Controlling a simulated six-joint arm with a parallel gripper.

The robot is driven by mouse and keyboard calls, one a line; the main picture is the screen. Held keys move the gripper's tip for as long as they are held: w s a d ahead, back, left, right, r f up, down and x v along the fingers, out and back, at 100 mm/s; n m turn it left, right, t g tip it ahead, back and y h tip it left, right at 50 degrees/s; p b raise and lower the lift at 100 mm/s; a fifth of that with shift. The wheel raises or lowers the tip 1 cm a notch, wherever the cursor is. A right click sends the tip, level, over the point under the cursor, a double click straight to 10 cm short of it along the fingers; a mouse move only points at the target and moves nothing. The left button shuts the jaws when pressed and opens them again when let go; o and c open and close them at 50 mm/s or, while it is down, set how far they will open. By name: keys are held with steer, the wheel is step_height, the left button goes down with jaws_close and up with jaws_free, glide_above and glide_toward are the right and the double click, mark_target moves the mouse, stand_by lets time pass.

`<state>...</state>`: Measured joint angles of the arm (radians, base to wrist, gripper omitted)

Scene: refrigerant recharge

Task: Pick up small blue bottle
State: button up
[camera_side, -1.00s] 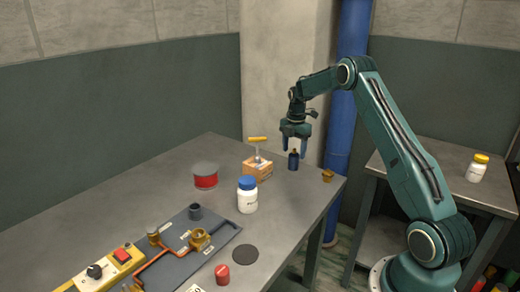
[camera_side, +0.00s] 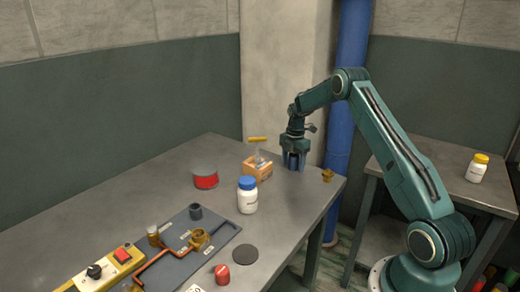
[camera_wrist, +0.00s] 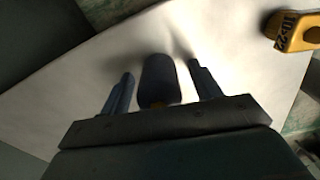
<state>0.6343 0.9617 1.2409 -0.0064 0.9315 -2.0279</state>
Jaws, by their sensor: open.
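The small blue bottle (camera_wrist: 159,82) stands between the two fingers of my gripper in the wrist view, with a gap on each side. It looks dark blue there, with a bit of orange-brown at its lower end. In the side view, my gripper (camera_side: 294,163) is lowered around the bottle at the far right part of the table, and its fingers largely hide the bottle. My gripper also shows in the wrist view (camera_wrist: 161,92), open, with fingers apart on either side of the bottle.
A brass fitting (camera_side: 327,175) lies right of my gripper near the table edge. An orange box (camera_side: 257,171) with a yellow-handled tool is close on the left.

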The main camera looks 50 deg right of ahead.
stand_by(0.4)
steer(key=c, duration=1.1)
steer(key=shift+r, duration=0.2)
step_height(320, 180, up, 20)
steer(key=shift+f, duration=0.15)
stand_by(0.3)
